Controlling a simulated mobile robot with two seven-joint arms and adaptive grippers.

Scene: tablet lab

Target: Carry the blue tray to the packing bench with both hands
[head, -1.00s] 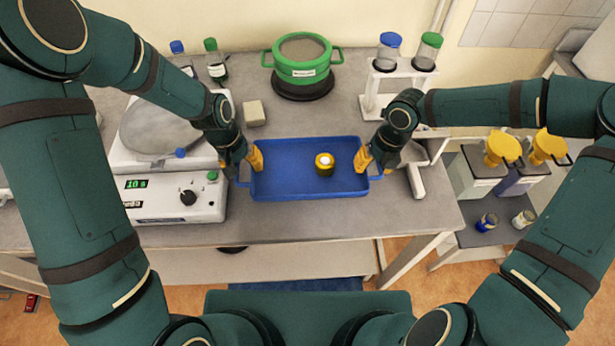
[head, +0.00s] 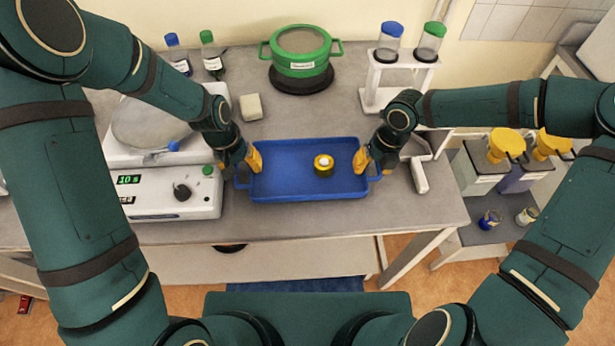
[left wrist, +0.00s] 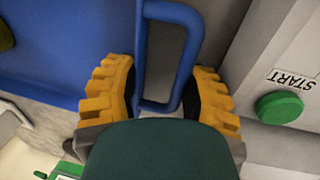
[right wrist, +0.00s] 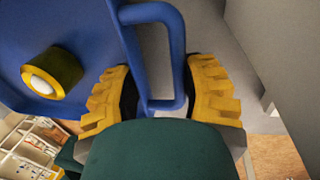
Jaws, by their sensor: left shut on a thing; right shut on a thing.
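The blue tray (head: 285,175) is held in front of me over the bench, about level. A yellow-and-dark round jar (head: 324,165) with a white top stands in its right half; it also shows in the right wrist view (right wrist: 52,73). My left gripper (head: 248,164) is shut on the tray's left handle, a blue loop seen in the left wrist view (left wrist: 142,50). My right gripper (head: 367,164) is shut on the right handle, seen in the right wrist view (right wrist: 131,50). I cannot tell whether the tray's underside touches the bench top.
A grey bench (head: 300,222) lies below the tray. A machine with a green display (head: 172,192) stands close left. A green pot (head: 300,62) and a white block (head: 251,106) are behind. A white rack (head: 398,75) with vials stands back right. Yellow-topped containers (head: 500,145) are farther right.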

